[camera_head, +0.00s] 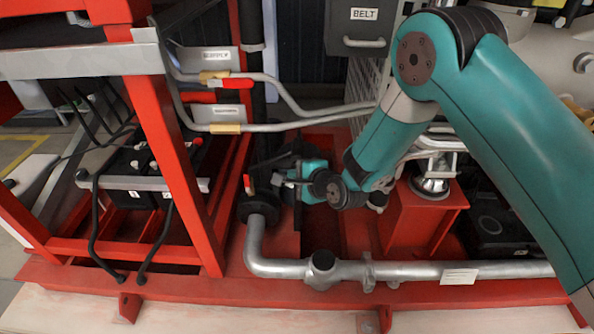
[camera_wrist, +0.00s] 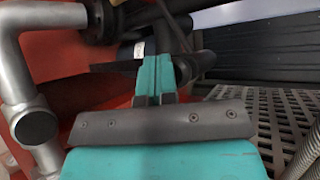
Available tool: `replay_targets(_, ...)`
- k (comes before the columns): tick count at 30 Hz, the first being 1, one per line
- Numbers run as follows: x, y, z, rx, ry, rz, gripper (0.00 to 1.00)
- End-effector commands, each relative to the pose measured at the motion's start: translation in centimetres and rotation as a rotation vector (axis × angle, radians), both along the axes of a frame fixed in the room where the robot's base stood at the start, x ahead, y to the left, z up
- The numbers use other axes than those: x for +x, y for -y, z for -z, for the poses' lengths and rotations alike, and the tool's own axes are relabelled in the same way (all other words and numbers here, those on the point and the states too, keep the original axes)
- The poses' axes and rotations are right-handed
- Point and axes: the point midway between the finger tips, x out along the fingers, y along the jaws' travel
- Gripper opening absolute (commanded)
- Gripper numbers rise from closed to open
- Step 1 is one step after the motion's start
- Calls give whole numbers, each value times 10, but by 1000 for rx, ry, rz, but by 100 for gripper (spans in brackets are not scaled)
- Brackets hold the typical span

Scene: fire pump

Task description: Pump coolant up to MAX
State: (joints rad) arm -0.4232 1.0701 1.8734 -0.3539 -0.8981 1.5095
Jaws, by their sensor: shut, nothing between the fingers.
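My gripper (camera_head: 284,178) reaches in low behind the silver pipe in the head view, beside a dark fitting (camera_head: 262,205) on top of that pipe. In the wrist view my gripper (camera_wrist: 153,78) has its two teal fingers pressed together with nothing between them. Dark round parts (camera_wrist: 104,22) and a dark bar with a small pale label lie just beyond the fingertips; I cannot tell whether the fingers touch them. A small red lever (camera_head: 248,184) stands by the fitting. No coolant gauge or MAX mark can be made out, and no pump handle can be clearly identified.
The silver pipe (camera_head: 420,270) runs along the front of the red base frame, and also shows in the wrist view (camera_wrist: 18,80). A red upright (camera_head: 165,135) and battery rack stand left. Two bent pipes with a red valve handle (camera_head: 231,83) cross above. A perforated grey panel (camera_wrist: 285,110) is at right.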

Motion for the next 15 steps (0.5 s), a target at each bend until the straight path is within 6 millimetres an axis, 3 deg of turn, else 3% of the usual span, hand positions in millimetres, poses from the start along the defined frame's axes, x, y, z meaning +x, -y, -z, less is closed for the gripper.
replay_targets(15,8,1,0,0,3,2,0)
